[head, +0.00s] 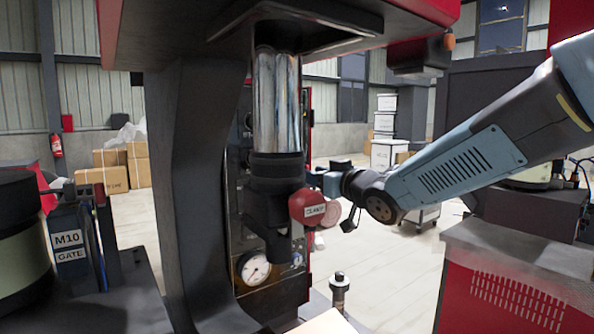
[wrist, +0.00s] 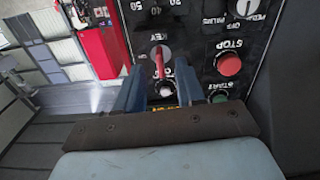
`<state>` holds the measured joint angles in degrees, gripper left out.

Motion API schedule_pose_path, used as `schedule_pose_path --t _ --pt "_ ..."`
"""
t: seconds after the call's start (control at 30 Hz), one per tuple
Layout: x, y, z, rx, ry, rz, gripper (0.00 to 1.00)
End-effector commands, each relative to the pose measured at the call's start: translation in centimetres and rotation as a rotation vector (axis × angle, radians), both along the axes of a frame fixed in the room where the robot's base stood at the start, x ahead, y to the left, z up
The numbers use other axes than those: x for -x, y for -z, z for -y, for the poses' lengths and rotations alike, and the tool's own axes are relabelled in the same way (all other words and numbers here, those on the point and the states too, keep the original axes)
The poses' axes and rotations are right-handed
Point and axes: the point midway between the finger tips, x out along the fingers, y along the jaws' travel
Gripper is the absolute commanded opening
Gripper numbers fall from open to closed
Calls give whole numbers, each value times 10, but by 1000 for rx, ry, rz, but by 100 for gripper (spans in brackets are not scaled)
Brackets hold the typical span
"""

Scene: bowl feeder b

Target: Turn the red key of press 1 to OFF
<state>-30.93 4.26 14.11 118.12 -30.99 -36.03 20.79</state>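The red key (wrist: 159,62) shows in the wrist view, on a round pale key switch on a black control panel (wrist: 198,42). A label above it reads KEY. The key stands nearly upright in the picture, leaning slightly. My gripper (wrist: 157,72) is open, with its two blue fingers apart, one to each side of the key in the picture. I cannot tell whether either finger touches it. Lettering below the key is partly hidden. In the head view the key is not visible, and my arm reaches in from the right to beside the press (head: 190,170).
On the panel, a red STOP button (wrist: 229,64) and a green START button (wrist: 219,97) sit close right of the key. A knob (wrist: 245,8) is above. In the head view, a red labelled ball (head: 307,205) and a gauge (head: 254,268) are near my wrist.

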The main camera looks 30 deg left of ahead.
Motion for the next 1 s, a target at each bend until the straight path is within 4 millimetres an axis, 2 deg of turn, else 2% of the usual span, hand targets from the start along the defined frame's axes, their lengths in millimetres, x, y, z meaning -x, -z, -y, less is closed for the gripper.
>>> schedule_pose_path --t 0.5,1.0 --pt "18 0 36 -1 1 -1 38" --pt "20 0 39 0 0 -1 38"
